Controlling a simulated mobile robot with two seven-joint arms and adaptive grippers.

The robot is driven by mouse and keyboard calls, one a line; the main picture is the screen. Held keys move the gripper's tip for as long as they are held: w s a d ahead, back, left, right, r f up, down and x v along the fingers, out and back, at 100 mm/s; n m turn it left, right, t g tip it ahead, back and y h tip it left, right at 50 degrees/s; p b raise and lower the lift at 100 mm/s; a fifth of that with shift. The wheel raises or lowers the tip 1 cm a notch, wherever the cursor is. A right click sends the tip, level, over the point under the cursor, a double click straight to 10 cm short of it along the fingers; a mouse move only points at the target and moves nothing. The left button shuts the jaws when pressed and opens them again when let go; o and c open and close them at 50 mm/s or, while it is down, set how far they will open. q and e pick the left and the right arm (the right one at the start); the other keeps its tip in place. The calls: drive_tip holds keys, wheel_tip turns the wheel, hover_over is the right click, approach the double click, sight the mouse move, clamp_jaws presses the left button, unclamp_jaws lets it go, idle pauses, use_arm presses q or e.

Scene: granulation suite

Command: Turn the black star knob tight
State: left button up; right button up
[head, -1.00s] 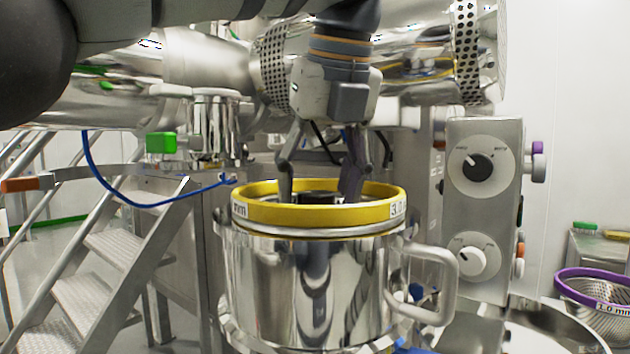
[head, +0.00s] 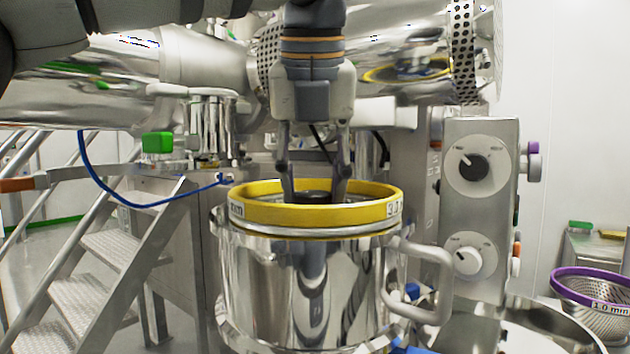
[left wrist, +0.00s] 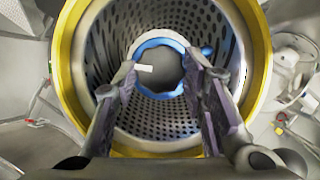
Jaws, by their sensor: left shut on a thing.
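The black star knob (head: 312,197) shows as a dark shape inside the yellow sieve ring (head: 314,215), on top of the steel vessel. Its lower part is hidden by the ring. My left gripper (head: 315,194) points straight down into the ring, with one finger on each side of the knob, and is shut on it. In the left wrist view the fingertips (left wrist: 163,66) flank a grey round middle with a blue scalloped ring (left wrist: 158,45) around it, inside a perforated basket (left wrist: 108,45). My right gripper is not in view.
A steel handle (head: 425,285) sticks out at the vessel's right. A control panel (head: 480,215) with two dials stands beyond it. A purple-rimmed sieve (head: 598,300) sits at far right. Steel steps (head: 110,250) and a blue hose (head: 135,201) are at left.

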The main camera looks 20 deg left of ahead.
use_arm(q)
drive_tip(key=m, duration=0.2)
drive_tip(key=m+h, duration=0.2)
drive_tip(key=m, duration=0.1)
drive_tip(key=shift+a+m, duration=0.25)
drive_tip(key=shift+m, duration=0.05)
drive_tip(key=m+h, duration=0.1)
drive_tip(key=m, duration=0.1)
drive_tip(key=m+h, duration=0.1)
drive_tip(key=m, duration=0.2)
drive_tip(key=shift+w+a+m+g, duration=0.1)
drive_tip(key=shift+a+m+g, duration=0.1)
drive_tip(key=shift+m+g, duration=0.15)
drive_tip(key=shift+g, duration=0.25)
drive_tip(key=o, duration=1.2)
drive_tip(key=shift+c, duration=0.2)
drive_tip(key=v, duration=0.7)
drive_tip(key=shift+r, duration=0.2)
drive_tip(key=shift+a, duration=0.1)
